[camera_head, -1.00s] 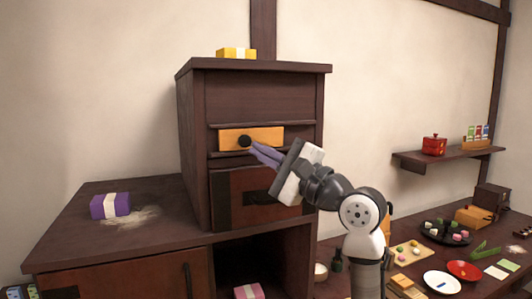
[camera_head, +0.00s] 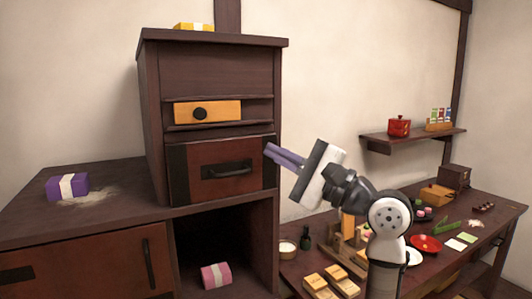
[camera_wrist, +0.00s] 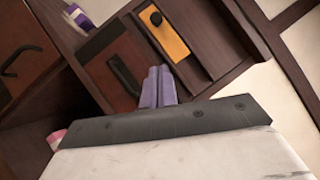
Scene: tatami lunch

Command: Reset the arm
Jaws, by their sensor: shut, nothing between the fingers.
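My gripper (camera_head: 270,152) has purple fingers pressed together with nothing between them. In the head view it is in the air in front of the right edge of the dark wooden cabinet (camera_head: 215,68), pointing left. The wrist view also shows the shut fingers (camera_wrist: 158,82), pointing toward the cabinet front. The small orange drawer (camera_head: 228,111) with a round black knob sits in the cabinet's upper opening, to the left of and above the fingertips. The fingers are apart from its knob.
A reddish-brown drawer (camera_head: 222,170) with a black handle is below the orange one. A purple wrapped bundle (camera_head: 68,186) lies on the left counter, a pink one (camera_head: 216,275) in the open lower nook. A low table (camera_head: 480,228) with dishes stands at right, below a wall shelf (camera_head: 414,137).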

